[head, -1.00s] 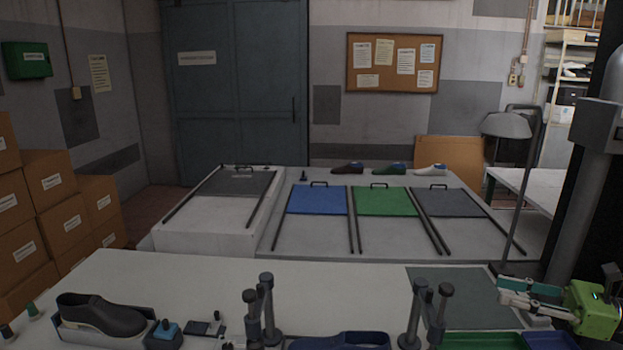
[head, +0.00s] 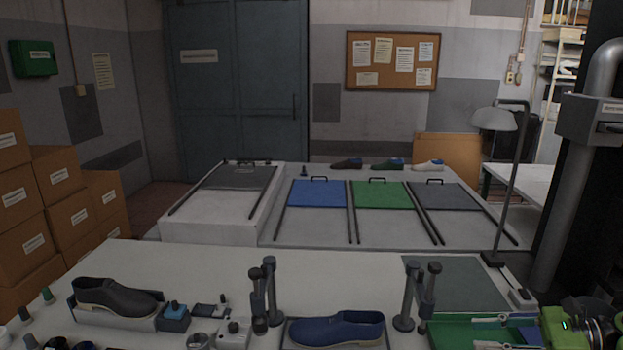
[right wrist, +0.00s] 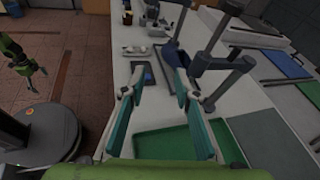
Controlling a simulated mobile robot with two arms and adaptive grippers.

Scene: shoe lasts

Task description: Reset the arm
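My right gripper (head: 488,334) is at the lower right of the head view, over the green tray (head: 445,328). In the right wrist view its two teal-and-pale fingers (right wrist: 157,100) stand well apart with nothing held between them. The green tray also shows below the fingers there (right wrist: 165,143). A green arm part with a dark end, apparently my left gripper (right wrist: 30,68), shows at the far left of the right wrist view, off the bench over the floor. It is too small to tell its opening. The left gripper is not in the head view.
A blue shoe (head: 337,328) lies between two dark post stands (head: 268,295) (head: 415,296). A black shoe (head: 118,297) rests in a holder at left. A lamp (head: 508,180) stands at right. The bench (head: 200,262) is clear towards its back.

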